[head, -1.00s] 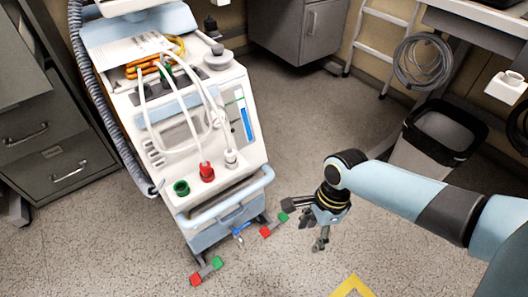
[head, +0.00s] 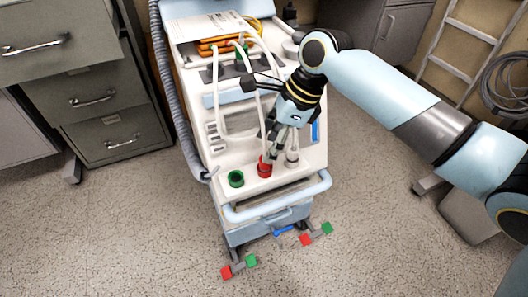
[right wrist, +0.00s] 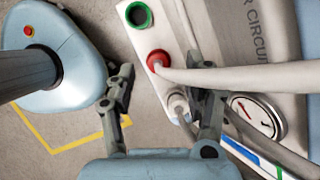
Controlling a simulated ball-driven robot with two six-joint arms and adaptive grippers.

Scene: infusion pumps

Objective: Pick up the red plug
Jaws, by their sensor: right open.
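My right gripper (head: 268,143) is open and empty, just above and behind the plug, close to the hoses. In the right wrist view its fingers (right wrist: 162,72) are spread apart, with the plug ahead between their directions. Whether a finger touches a hose I cannot tell. My left gripper is not in view.
A green ring socket (head: 236,179) lies left of the plug and a white-grey plug (head: 292,159) right of it. A light blue handle bar (head: 277,202) crosses the machine's front. Grey drawers (head: 108,110) stand at the left.

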